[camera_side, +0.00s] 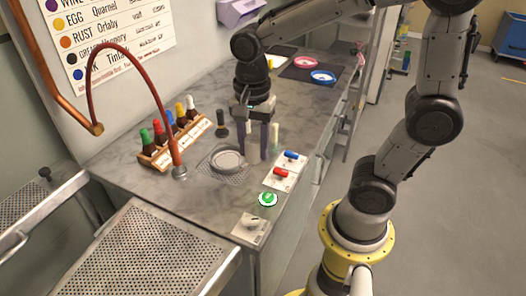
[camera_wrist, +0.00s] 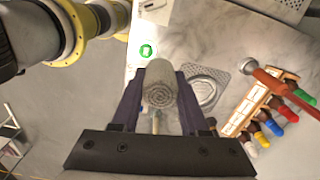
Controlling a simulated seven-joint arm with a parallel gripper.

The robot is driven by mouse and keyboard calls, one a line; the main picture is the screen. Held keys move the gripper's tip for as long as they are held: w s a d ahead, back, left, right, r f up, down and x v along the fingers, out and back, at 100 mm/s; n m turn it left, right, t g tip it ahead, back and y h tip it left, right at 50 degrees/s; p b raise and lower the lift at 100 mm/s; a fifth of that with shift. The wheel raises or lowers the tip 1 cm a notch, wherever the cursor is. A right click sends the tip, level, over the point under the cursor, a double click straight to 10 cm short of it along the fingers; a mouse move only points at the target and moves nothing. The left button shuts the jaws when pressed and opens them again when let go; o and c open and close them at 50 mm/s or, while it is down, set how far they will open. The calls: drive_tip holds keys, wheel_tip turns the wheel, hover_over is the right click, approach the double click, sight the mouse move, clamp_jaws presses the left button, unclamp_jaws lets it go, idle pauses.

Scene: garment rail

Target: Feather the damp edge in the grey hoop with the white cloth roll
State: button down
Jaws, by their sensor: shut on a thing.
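In the side view my gripper (camera_side: 262,155) points down over the counter, just right of a round grey-rimmed piece with a pale middle, which looks like the grey hoop (camera_side: 228,160). That hoop lies on a perforated grate and also shows in the wrist view (camera_wrist: 204,92), right of the roll. The roll is hard to make out in the side view. I cannot tell a damp edge, or whether the roll touches anything.
A wooden rack of capped bottles (camera_side: 172,140) and a copper pipe (camera_side: 172,130) stand left of the hoop. Pink (camera_side: 306,62) and blue (camera_side: 323,76) hoops lie on a dark mat behind.

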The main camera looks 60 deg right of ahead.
drive_tip(key=w+d, duration=0.2)
drive_tip(key=w, duration=0.4)
drive_tip(key=m, duration=0.1)
hover_over(227, 157)
drive_tip(key=s, duration=0.1)
wheel_tip(227, 157, down, 7)
drive_tip(key=shift+d+f, duration=0.15)
drive_tip(key=shift+f, duration=1.2)
drive_tip(key=shift+d+f, duration=0.15)
drive_tip(key=shift+f, duration=1.2)
drive_tip(key=shift+f, duration=0.7)
drive_tip(key=shift+r, duration=0.1)
drive_tip(key=shift+w, duration=0.15)
drive_tip(key=shift+w+a, duration=0.2)
drive_tip(key=shift+w, duration=0.2)
